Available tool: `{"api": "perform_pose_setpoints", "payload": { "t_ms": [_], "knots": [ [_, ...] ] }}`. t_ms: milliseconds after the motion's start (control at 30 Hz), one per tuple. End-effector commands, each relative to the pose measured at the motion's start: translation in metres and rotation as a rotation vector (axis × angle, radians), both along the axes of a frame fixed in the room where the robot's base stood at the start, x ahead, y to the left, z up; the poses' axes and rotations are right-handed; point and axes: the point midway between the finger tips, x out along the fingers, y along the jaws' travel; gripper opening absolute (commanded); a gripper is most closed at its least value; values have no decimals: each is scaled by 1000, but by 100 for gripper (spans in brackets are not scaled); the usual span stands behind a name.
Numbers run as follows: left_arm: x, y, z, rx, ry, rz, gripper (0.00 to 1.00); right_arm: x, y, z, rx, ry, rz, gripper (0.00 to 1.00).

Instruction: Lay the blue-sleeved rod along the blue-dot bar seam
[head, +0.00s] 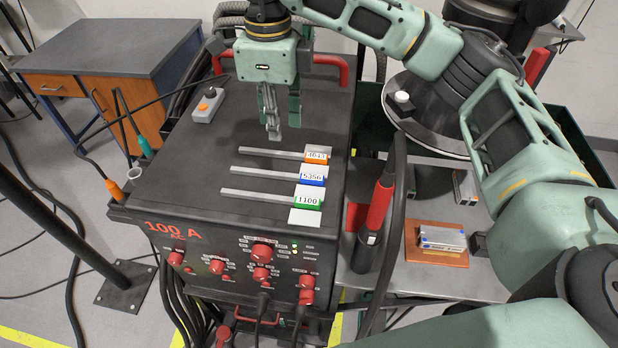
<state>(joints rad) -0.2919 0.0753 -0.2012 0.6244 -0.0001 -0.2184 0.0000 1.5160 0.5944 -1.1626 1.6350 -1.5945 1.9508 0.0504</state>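The blue-sleeved rod (263,174), tagged 5356, lies on top of the dark welding power box between two other rods. Its grey length points left and its blue sleeve (312,180) is at the right end. A metal bar piece (442,238) with a small blue mark lies on an orange-brown plate (436,257) on the grey table at the right. The seam itself is too small to make out. My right gripper (283,131) hangs over the box, behind the rods, pointing down. Its fingers look apart, with nothing seen between them. My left gripper is not in view.
An orange-sleeved rod (270,153) and a green-sleeved rod (258,197) flank the blue one. A red and black torch (376,215) and cable stand between box and plate. A round turntable (430,125) and another metal bar piece (465,187) are behind the plate.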

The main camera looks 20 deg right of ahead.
Motion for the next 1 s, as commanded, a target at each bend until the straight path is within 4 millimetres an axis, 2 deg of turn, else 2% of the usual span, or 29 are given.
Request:
{"api": "perform_pose_setpoints", "payload": {
  "t_ms": [33,100,333,667,867,1000],
  "knots": [
    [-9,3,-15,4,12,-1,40,0,0,-14,0,0,1,23],
    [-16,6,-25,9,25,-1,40,0,0,-24,1,-1,1,23],
    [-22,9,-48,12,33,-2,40,0,0,-47,1,-1,1,23],
    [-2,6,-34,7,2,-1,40,-1,2,-74,-1,3,1,23],
    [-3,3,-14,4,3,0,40,-3,11,-101,1,4,2,23],
    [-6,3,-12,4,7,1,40,-3,10,-119,-1,3,0,23]
  ]
}}
